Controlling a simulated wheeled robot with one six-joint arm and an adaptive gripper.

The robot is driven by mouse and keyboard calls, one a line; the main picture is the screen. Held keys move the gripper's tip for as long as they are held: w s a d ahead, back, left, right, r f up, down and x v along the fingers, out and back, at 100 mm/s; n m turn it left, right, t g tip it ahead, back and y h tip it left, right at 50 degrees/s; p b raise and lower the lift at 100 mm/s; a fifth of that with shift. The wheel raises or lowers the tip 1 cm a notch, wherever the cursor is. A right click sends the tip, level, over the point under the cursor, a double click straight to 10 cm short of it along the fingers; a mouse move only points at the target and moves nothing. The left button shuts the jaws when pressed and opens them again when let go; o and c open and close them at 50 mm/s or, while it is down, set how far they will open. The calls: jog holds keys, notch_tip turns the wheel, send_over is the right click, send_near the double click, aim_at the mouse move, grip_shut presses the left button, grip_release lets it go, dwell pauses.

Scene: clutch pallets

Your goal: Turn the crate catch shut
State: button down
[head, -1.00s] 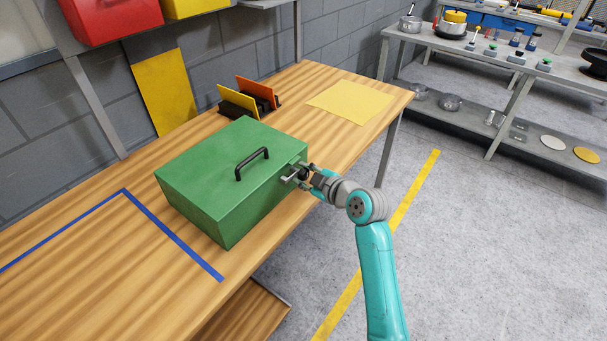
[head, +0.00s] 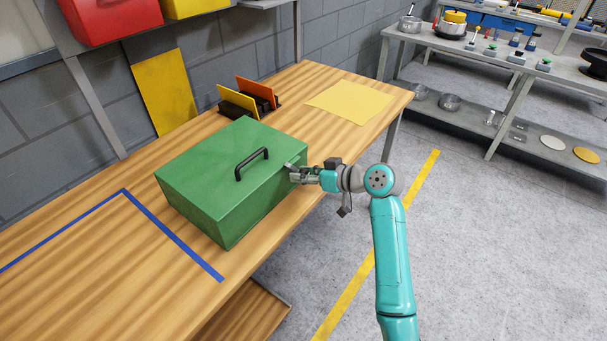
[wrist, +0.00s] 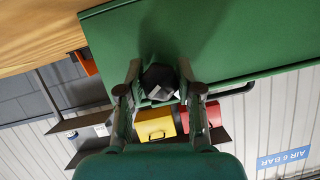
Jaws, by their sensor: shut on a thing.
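The green crate (head: 205,185) stands closed on the wooden bench, with a black handle (head: 252,163) on its lid. My gripper (head: 293,174) is at the upper part of the crate's right end face. In the wrist view my gripper (wrist: 160,76) has its two fingers on either side of a dark catch (wrist: 158,84) on the green face, shut on it. The catch is mostly hidden by the fingers in the head view, so its exact angle is hard to tell.
A yellow sheet (head: 350,101) and a small rack with yellow and orange plates (head: 239,101) lie behind the crate. Blue tape (head: 170,232) marks the bench at left. Open floor (head: 460,250) is on the right.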

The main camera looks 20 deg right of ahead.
jog(key=m+y, duration=0.2)
jog(key=m, duration=0.1)
jog(key=shift+d+m+g, duration=0.1)
jog(key=shift+m+g, duration=0.3)
jog(key=shift+w+m+y, duration=0.1)
jog(key=shift+m+y, duration=0.5)
jog(key=shift+m, duration=0.2)
jog(key=shift+r, duration=0.1)
jog(key=c, duration=0.7)
grip_release()
jog(key=shift+c, duration=0.2)
jog(key=v, duration=1.2)
jog(key=shift+w+d, duration=0.1)
